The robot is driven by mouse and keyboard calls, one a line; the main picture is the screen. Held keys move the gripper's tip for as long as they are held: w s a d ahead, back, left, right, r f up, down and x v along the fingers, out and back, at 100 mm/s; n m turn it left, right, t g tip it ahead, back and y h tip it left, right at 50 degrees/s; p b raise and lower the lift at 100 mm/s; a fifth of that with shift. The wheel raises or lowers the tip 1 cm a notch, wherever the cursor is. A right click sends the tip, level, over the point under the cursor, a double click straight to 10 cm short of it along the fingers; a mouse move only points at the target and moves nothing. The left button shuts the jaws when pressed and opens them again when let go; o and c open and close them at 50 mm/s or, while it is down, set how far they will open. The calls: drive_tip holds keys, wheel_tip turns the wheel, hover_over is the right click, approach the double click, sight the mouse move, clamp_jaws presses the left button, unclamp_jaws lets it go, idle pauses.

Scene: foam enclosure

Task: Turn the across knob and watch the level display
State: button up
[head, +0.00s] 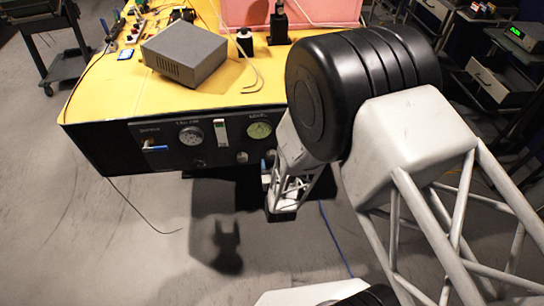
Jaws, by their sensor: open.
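The black front panel (115,152) of a yellow-topped bench carries the controls. The level display (259,130) is a round, pale green dial at the panel's right; its reading is too small to make out. A small grey knob (242,157) sits below and left of it. Another, darker knob (198,163) sits under a white round gauge (191,135). I cannot tell which is the across knob. My gripper (267,168) is small in view, close to the panel's right part, right of the grey knob. It is open. Whether it touches anything is unclear.
A blue-handled valve (155,147) and a narrow vertical indicator (221,132) are also on the panel. A grey box (185,52) and a pink foam block (300,12) stand on the bench. My arm covers the panel's right end. Floor in front is mostly clear.

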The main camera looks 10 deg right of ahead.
sight(271, 157)
drive_tip(key=shift+w, duration=1.85)
drive_tip(key=shift+c, duration=0.4)
drive_tip(key=c, duration=0.8)
drive_tip(key=shift+n, duration=0.3)
drive_tip(key=n, duration=0.3)
drive_tip(key=shift+a+n, duration=0.1)
drive_tip(key=shift+n, duration=1.7)
